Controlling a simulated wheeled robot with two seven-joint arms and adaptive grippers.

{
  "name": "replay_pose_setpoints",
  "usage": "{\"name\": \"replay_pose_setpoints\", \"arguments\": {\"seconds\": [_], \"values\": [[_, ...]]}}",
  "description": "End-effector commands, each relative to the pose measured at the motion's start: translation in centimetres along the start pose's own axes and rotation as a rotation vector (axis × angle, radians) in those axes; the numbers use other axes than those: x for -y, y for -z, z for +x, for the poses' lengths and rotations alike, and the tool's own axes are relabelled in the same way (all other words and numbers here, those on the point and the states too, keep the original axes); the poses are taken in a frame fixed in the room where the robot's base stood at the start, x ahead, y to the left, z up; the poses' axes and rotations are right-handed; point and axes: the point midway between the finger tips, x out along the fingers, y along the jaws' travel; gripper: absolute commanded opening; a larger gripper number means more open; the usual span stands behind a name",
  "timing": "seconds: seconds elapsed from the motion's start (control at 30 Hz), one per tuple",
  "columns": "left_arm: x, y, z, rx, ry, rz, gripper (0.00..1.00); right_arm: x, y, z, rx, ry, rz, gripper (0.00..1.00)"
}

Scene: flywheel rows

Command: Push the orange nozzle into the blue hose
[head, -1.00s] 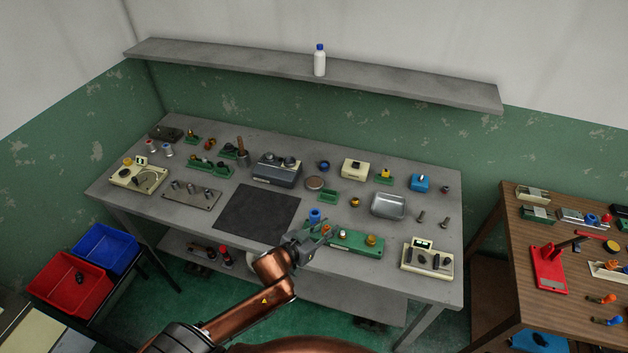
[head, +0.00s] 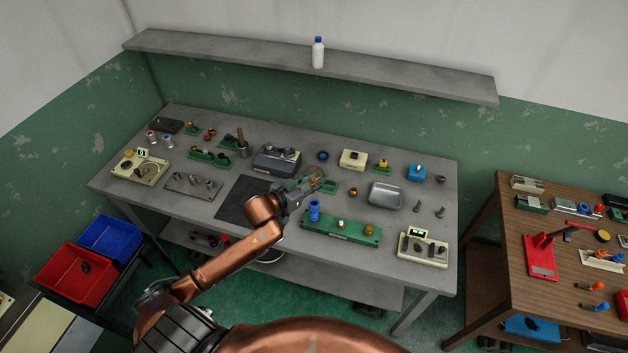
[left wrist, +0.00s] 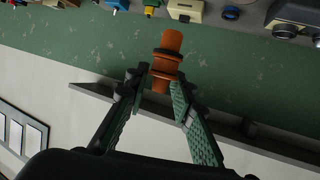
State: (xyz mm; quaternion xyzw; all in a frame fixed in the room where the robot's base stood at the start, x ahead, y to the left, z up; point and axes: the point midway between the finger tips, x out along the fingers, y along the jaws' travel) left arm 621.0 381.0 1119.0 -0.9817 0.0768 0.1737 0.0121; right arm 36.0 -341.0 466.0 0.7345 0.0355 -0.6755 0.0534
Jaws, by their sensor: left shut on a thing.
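The orange nozzle (left wrist: 167,60) is pinched between the fingertips of my left gripper (left wrist: 158,84) in the left wrist view. In the head view my left gripper (head: 310,185) is in front of the worktable's middle, with a bit of orange at its tips. The blue hose (head: 314,211) stands upright at the left end of the long green fixture (head: 345,230). The gripper and nozzle appear above and behind the hose in the picture, apart from it. My right gripper is not in view.
The grey worktable (head: 290,228) holds several parts. A metal tray (head: 386,195) is to the right, and a cream block with pegs (head: 423,246) is at the front right. A dark mat (head: 236,204) lies left of the gripper. A shelf (head: 400,79) crosses the wall behind.

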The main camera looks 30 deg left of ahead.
Motion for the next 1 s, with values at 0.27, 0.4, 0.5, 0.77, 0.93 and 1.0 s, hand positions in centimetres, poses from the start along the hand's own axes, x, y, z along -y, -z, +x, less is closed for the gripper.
{"name": "replay_pose_setpoints", "arguments": {"seconds": [0.27,0.4,0.5,0.77,0.93,1.0], "values": [[0.0,-1.5,0.5,0.000,0.001,-0.003,0.02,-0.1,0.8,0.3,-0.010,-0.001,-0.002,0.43],[0.0,-2.8,1.0,0.001,0.002,-0.004,0.02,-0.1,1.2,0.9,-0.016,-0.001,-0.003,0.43],[0.0,-3.7,1.3,0.000,0.001,-0.005,0.02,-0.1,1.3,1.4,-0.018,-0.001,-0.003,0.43],[0.0,-5.3,1.9,0.000,0.002,-0.002,0.02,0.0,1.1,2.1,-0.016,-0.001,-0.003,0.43],[0.0,-5.4,1.9,-0.001,0.002,-0.002,0.02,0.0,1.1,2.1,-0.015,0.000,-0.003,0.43],[0.0,-5.3,1.9,-0.001,0.002,-0.002,0.02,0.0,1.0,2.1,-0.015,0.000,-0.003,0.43]]}}
